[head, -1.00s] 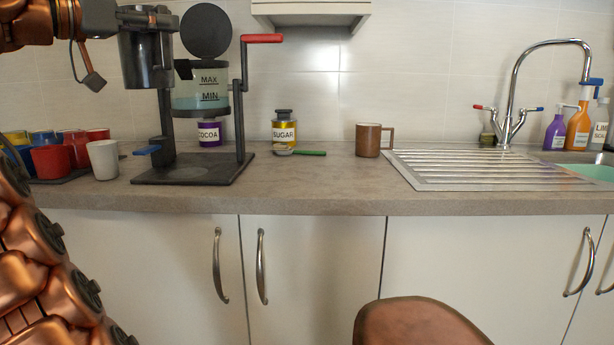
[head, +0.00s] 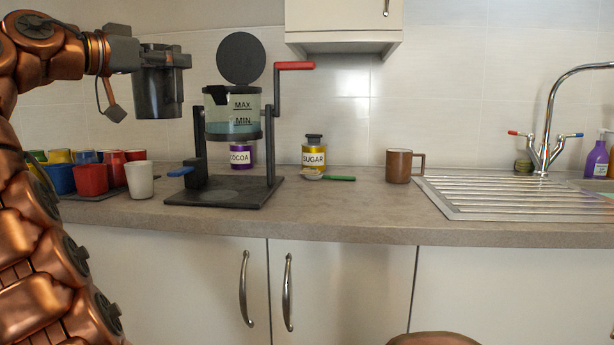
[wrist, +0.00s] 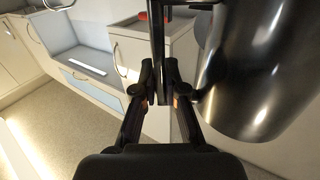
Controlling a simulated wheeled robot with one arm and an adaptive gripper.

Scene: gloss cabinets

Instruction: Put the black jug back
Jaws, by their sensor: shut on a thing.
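The black jug (head: 160,92) hangs upright in the air at the upper left of the head view, above the counter and left of the black stand (head: 225,192). My gripper (head: 136,55) is on the jug's left side. In the wrist view my gripper (wrist: 162,95) is shut on the jug's dark upright handle (wrist: 157,45), and the jug's glossy body (wrist: 255,70) fills the right side. The stand carries a clear container (head: 225,110) marked MAX and MIN, with its round lid raised. The inside of the jug is hidden.
A white cup (head: 139,180), a red cup (head: 90,180) and several others stand at the left. Cocoa (head: 240,155) and sugar (head: 314,158) jars, a brown mug (head: 399,166) and the drainer (head: 500,197) are rightward. A wall cabinet (head: 345,20) hangs above.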

